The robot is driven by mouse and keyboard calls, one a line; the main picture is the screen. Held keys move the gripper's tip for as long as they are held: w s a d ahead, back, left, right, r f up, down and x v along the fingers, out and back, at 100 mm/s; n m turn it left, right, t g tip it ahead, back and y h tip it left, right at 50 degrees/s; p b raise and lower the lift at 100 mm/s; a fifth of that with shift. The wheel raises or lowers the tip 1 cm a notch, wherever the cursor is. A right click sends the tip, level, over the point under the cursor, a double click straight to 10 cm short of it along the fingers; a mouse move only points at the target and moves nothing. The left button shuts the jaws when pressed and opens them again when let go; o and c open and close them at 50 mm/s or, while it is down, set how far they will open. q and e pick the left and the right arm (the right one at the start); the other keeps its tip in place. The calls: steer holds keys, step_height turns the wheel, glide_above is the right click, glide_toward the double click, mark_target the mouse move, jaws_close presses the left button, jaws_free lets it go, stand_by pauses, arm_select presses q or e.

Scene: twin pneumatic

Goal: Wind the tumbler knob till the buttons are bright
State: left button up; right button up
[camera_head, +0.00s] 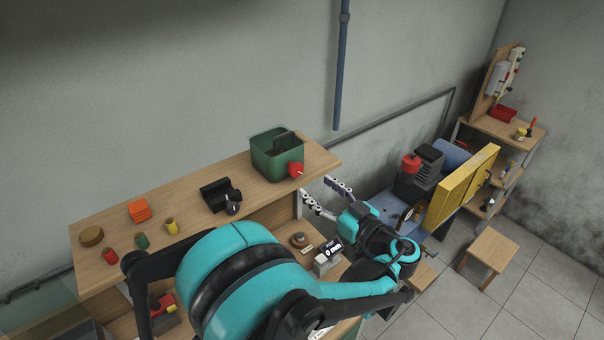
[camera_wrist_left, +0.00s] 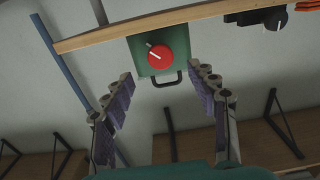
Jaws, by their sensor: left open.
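A red knob (camera_head: 296,170) with a white pointer mark sits on the side of a green box (camera_head: 268,157), which I take to be the tumbler. The box stands near the right end of the upper wooden shelf. Buttons cannot be made out. My left gripper (camera_head: 316,191) is open and empty, with its fingers pointing towards the knob. In the left wrist view the knob (camera_wrist_left: 160,57) lies ahead, between and beyond the fingertips (camera_wrist_left: 161,75), seemingly apart from them. My right gripper is not in view.
A black device with a knob (camera_head: 220,196) stands left of the box on the shelf (camera_head: 180,193). Orange tiles (camera_head: 139,211) and small coloured pieces lie farther left. A lower shelf holds a digital display unit (camera_head: 326,260). A yellow panel (camera_head: 466,187) stands at the right.

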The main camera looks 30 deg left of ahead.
mark_target(298, 172)
arm_select(q)
steer(key=x, duration=0.7)
steer(key=shift+a, duration=0.15)
steer(key=c, duration=1.2)
